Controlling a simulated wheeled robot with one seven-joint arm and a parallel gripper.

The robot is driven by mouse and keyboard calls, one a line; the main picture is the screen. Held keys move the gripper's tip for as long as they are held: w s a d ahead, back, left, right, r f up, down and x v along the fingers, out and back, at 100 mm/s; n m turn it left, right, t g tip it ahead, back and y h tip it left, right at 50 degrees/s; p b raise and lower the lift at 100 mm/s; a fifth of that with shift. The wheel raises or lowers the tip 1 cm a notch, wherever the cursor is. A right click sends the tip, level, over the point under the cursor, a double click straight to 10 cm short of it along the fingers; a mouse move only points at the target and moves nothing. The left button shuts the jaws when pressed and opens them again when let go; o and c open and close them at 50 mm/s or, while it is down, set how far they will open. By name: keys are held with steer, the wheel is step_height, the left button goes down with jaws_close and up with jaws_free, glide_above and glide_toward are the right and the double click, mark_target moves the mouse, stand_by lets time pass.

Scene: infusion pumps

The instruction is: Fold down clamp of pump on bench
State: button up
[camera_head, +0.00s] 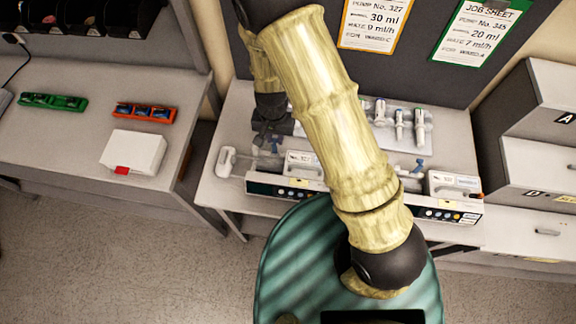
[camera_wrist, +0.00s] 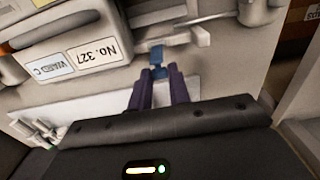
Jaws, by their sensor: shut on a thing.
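The pump marked No. 327 (camera_head: 300,165) lies on the bench (camera_head: 215,195), left of centre in the head view. In the wrist view its white case (camera_wrist: 85,45) fills the upper left. A white bar with a blue tab (camera_wrist: 157,56), which looks like the clamp, stands out beside the case. My gripper (camera_wrist: 158,76) has its purple fingers close together on the blue tab. In the head view my dark gripper (camera_head: 268,138) is above the pump's back left, and its fingertips are hard to make out.
A second pump (camera_head: 452,187) stands to the right on the same bench. Syringes (camera_head: 400,120) lie on a pale tray behind. A white pusher (camera_head: 228,160) sticks out at the first pump's left end. Drawers (camera_head: 540,110) stand at right; a side table (camera_head: 70,140) is at left.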

steer(key=shift+s+a+r, duration=0.15)
steer(key=shift+s+r, duration=0.05)
steer(key=shift+s, duration=0.8)
steer(key=shift+s+a, duration=0.1)
steer(key=shift+s, duration=0.8)
